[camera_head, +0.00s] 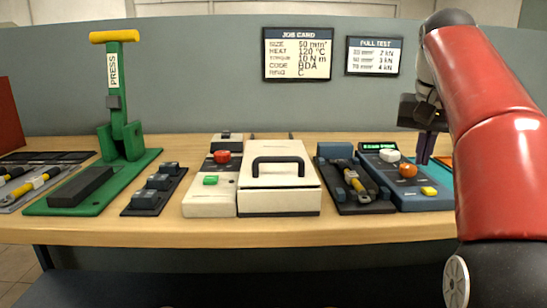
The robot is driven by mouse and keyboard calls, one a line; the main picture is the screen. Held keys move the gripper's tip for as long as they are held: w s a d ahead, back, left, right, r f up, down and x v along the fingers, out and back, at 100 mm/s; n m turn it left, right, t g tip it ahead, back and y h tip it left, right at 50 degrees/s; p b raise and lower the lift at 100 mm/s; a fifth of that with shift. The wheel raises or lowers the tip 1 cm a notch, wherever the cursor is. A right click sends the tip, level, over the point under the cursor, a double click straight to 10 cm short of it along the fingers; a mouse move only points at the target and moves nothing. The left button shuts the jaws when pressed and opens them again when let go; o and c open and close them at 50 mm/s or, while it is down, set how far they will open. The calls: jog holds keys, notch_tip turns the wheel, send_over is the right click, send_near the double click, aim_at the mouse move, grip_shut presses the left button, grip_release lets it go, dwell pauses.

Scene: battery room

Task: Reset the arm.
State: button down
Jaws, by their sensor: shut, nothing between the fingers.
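My red arm (490,110) fills the right side of the head view, bent at the elbow with its forearm upright. My gripper (426,147) hangs down with its dark purple fingers shut and nothing between them. It appears over the right end of the bench, just beside the blue tester box (402,186). Its fingertips overlap the far right corner of that box in the picture; I cannot tell how high they are above the bench. My arm hides part of the bench's right end.
On the wooden bench (310,228) stand a green press (123,125), a small dark block set (155,188), a cream control box (210,190), a cream lidded box (280,198) and a dark tool holder (355,190). Two cards, including the job card (297,54), hang behind.

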jog(key=s+a+f+n+t, duration=0.1)
jog(key=s+a+f, duration=0.3)
jog(key=s+f, duration=0.3)
jog(key=s+a+f+n+t, duration=0.1)
jog(key=s+a+f+n, duration=0.1)
jog(key=s+a+f, duration=0.2)
jog(key=s+a+f+n+y, duration=0.1)
jog(key=s+a+f, duration=0.3)
jog(key=s+f, duration=0.6)
notch_tip(320, 180, down, 5)
jog(key=shift+s+a+f+n+t, duration=0.15)
jog(key=shift+a+n+t, duration=0.2)
jog(key=shift+n, duration=0.25)
